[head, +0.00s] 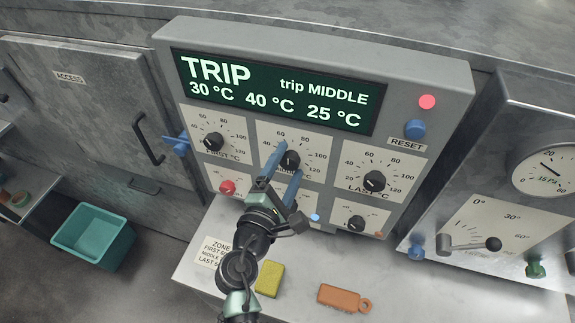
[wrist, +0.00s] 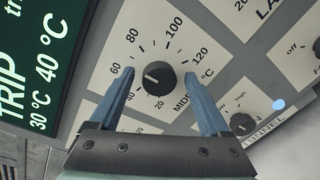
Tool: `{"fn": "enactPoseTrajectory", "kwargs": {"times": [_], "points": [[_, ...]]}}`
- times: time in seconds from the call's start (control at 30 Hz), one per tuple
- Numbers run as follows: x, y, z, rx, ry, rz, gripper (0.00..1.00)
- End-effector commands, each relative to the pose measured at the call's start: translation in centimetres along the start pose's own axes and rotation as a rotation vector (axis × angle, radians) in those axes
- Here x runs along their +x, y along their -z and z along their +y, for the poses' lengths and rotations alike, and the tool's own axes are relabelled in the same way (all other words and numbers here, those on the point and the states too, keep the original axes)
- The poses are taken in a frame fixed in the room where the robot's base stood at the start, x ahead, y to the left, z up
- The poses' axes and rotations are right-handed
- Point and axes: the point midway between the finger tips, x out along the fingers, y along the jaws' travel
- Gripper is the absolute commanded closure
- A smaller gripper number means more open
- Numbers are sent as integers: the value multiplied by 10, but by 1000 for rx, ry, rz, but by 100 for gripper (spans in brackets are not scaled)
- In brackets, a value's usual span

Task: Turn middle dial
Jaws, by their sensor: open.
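The middle dial (head: 290,160) is a black round knob on a white scale plate, in the middle of the upper row of the grey control panel (head: 455,95). It also shows in the wrist view (wrist: 158,77), where its pale pointer mark aims toward the low end of the scale. My gripper (head: 282,165) is in front of it with two blue fingers apart. In the wrist view the fingers (wrist: 163,88) stand on either side of the dial, with a gap on each side. The panel display (head: 275,93) reads "TRIP", "trip MIDDLE", 30 °C, 40 °C and 25 °C.
The first dial (head: 213,142) is to the left and the last dial (head: 374,181) to the right. A smaller knob (wrist: 241,123) sits below the middle dial. A blue reset button (head: 414,129) and red light (head: 427,102) are at right. A yellow block (head: 269,279) and orange tag (head: 344,298) lie on the ledge.

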Motion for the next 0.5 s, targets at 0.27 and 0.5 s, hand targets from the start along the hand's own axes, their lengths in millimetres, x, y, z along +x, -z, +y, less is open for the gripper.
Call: {"fn": "enactPoseTrajectory", "kwargs": {"times": [0.27,0.5], "points": [[-17,1,-1,0,-2,1,19],[-66,3,-4,0,-1,3,19]]}}
